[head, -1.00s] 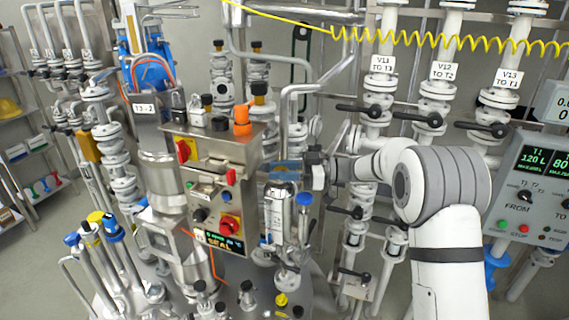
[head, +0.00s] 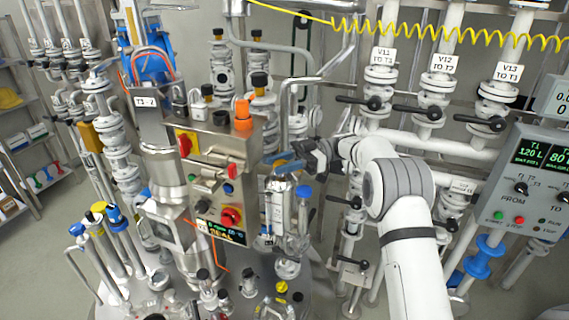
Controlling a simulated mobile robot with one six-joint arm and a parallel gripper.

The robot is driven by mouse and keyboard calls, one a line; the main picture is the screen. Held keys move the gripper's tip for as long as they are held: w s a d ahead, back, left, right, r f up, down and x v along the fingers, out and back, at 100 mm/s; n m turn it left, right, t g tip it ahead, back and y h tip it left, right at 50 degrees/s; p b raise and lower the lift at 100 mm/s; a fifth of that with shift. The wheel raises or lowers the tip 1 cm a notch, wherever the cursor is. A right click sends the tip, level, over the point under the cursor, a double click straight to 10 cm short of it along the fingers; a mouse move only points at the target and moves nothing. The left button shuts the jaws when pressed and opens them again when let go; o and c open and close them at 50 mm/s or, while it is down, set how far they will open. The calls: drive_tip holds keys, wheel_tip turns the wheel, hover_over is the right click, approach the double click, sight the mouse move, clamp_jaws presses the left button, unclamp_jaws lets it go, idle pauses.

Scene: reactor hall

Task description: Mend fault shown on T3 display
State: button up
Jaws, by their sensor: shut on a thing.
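The control panel (head: 212,165) stands on the T3-2 unit, whose tag (head: 148,101) is on the vessel (head: 165,150). Its small display (head: 219,232) shows a line that seems to read SEAL in orange under green text. My gripper (head: 298,157) is to the right of the panel, shut on a small blue piece (head: 281,155) that is partly hidden by the jaws. The piece is above a silver, glass-like cylinder (head: 280,187); I cannot tell whether they touch. A blue-capped tube (head: 304,195) stands close by, below my gripper.
Labelled valves V11 (head: 382,56), V12 and V13 with black levers line the pipes behind. A pump panel (head: 530,185) is at the right. Several blue- and yellow-topped pipes (head: 105,215) crowd the left front. A yellow coiled hose (head: 450,38) hangs above.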

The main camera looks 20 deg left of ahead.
sight(280, 162)
drive_tip(key=o, duration=0.9)
drive_tip(key=shift+s+a, duration=0.1)
drive_tip(key=shift+s, duration=0.05)
drive_tip(key=shift+o, duration=0.3)
drive_tip(key=shift+r, duration=0.15)
wheel_tip(280, 162, up, 10)
drive_tip(key=shift+f, duration=0.1)
